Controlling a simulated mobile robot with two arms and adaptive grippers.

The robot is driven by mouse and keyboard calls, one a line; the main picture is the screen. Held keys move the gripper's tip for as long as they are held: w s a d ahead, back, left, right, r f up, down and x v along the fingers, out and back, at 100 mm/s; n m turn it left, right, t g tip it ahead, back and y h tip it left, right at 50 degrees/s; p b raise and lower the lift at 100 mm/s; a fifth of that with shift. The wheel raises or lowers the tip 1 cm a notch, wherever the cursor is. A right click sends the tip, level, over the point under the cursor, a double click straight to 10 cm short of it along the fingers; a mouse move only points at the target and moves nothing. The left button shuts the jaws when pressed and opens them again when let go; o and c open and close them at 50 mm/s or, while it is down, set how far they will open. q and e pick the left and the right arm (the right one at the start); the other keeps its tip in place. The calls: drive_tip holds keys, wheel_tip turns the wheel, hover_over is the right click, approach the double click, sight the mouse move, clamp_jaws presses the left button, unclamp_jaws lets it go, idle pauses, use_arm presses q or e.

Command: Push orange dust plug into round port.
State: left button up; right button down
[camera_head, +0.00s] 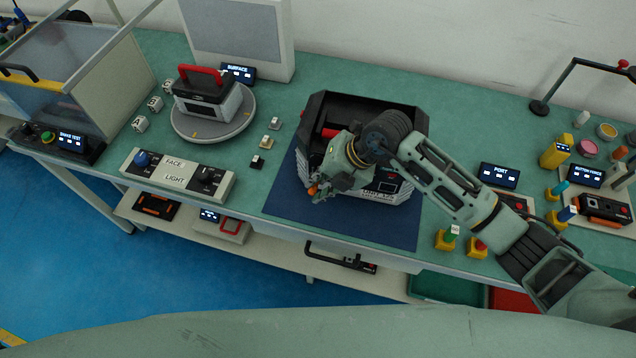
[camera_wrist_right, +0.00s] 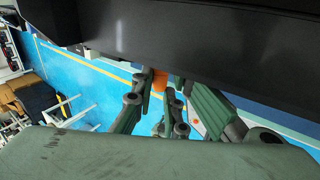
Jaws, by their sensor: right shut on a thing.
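The orange dust plug (camera_head: 312,190) shows as a small orange tip at the front left of a black and white device (camera_head: 385,112) on the blue mat (camera_head: 350,226). My right gripper (camera_head: 322,184) is in front of this device and shut on the plug. In the right wrist view the orange plug (camera_wrist_right: 159,79) sits between the fingertips of the right gripper (camera_wrist_right: 157,88), close under the device's dark edge (camera_wrist_right: 215,58). I cannot tell whether the plug touches the device. The round port cannot be made out. My left gripper is not in view.
A small display marked PORT (camera_head: 499,176) stands right of the mat. A FACE/LIGHT control box (camera_head: 178,175) is to the left. A round turntable (camera_head: 190,128) bears another device with a red handle. Yellow-based buttons (camera_head: 446,239) stand near the front edge. The mat's front is clear.

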drive_tip(key=shift+w+d, duration=0.1)
drive_tip(key=shift+w, duration=0.3)
